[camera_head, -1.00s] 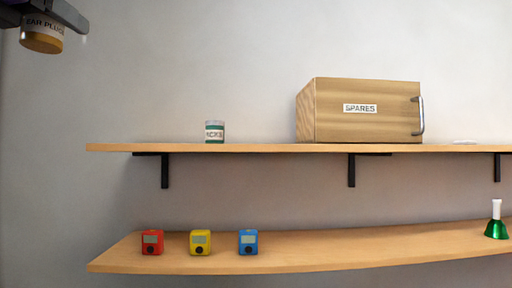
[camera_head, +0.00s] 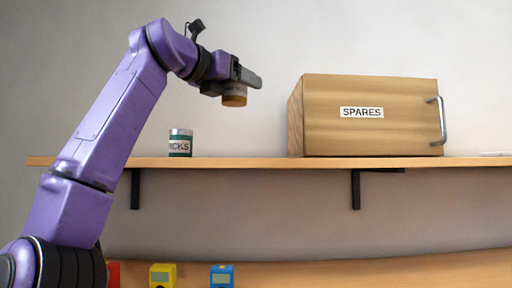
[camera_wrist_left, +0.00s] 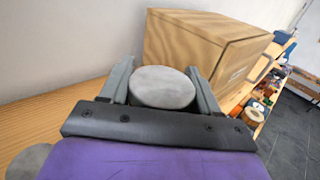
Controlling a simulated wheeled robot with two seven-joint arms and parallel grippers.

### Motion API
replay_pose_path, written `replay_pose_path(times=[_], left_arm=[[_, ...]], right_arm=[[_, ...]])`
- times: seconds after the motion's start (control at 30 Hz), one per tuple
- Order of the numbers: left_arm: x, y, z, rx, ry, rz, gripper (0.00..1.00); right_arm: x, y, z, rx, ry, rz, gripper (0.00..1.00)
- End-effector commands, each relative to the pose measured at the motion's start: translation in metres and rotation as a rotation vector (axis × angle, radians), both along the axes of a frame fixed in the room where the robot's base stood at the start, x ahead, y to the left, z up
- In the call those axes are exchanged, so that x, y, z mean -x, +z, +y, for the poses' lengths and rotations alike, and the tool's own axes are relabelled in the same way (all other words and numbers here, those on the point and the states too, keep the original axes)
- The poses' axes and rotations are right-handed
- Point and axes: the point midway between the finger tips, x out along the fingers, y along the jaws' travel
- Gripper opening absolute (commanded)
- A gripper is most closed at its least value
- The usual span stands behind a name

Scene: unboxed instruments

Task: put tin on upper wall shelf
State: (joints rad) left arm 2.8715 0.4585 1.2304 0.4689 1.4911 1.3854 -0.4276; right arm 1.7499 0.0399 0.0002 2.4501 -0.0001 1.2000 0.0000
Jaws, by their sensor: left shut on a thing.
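My left gripper (camera_head: 238,84) is shut on a tin (camera_head: 234,98) with an amber-brown lower part, held in the air above the upper wall shelf (camera_head: 240,162). In the left wrist view the tin's round grey lid (camera_wrist_left: 164,87) sits between the two fingers of the left gripper (camera_wrist_left: 160,88). In the head view the tin hangs between a second tin (camera_head: 180,143), green and white with a partly hidden label, and the wooden box. The second tin stands upright on the upper shelf. My right gripper is not in view.
A wooden box labelled SPARES (camera_head: 370,118), with a metal handle, stands on the upper shelf to the right. Shelf between second tin and box is clear. On the lower shelf (camera_head: 400,270) are a yellow device (camera_head: 163,276), a blue one (camera_head: 222,276) and a partly hidden red one (camera_head: 113,274).

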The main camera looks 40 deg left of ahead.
Motion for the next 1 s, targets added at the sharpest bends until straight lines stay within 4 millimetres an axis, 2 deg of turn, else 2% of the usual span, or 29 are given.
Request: replay_pose_path(times=[0.03,0.13,0.3,0.4,0.57,0.77,1.0], left_arm=[[-0.014,-0.008,0.008,0.002,-0.003,0.005,0.17],[-0.038,-0.021,0.025,0.001,-0.005,0.004,0.17],[-0.056,-0.053,0.04,-0.002,-0.006,0.002,0.17],[-0.064,-0.064,0.046,-0.002,-0.005,0.002,0.17],[-0.074,-0.082,0.056,-0.002,-0.003,0.001,0.17],[-0.072,-0.104,0.055,-0.002,-0.003,0.0,0.17],[-0.072,-0.108,0.054,-0.002,-0.001,-0.001,0.17]], right_arm=[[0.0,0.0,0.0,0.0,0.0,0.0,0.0],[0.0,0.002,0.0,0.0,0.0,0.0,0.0],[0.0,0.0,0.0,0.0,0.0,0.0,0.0],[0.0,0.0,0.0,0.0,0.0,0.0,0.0],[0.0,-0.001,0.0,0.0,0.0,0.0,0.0],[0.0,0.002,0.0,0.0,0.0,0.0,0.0],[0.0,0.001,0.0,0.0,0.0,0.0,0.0]])
